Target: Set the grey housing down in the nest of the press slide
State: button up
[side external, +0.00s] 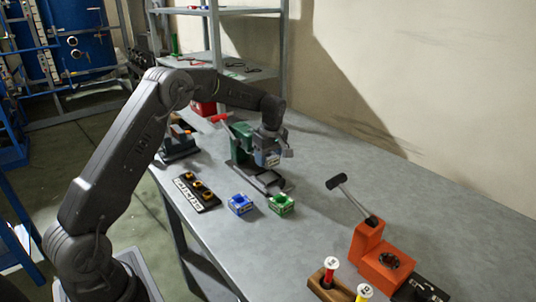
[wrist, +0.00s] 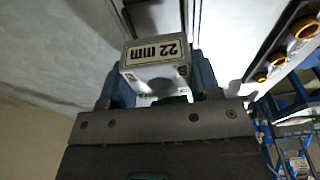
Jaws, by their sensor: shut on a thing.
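My gripper (wrist: 162,88) is shut on the grey housing (wrist: 155,72), a block labelled "22 mm" that reads upside down in the wrist view. Its fingers lie on either side of the housing. In the side view my gripper (side external: 269,158) hangs over the slide of the green press, and the housing is largely hidden there by the fingers. The green press (side external: 239,140) has a red-tipped lever, and its dark slide (side external: 270,184) reaches forward along the table below my gripper. The nest is hard to make out, and I cannot tell whether the housing touches it.
A blue block (side external: 240,204) and a green block (side external: 281,204) sit in front of the slide. A black rack (side external: 197,191) with orange rings lies left of them. An orange press (side external: 368,246) with a black lever stands at right. The table (side external: 420,195) between is clear.

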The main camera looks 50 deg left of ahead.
aim_at(268, 178)
jog(key=shift+f, duration=2.2)
jog(key=shift+f, duration=0.3)
jog(key=o, duration=1.4)
jog(key=shift+r, duration=0.1)
jog(key=shift+r, duration=3.4)
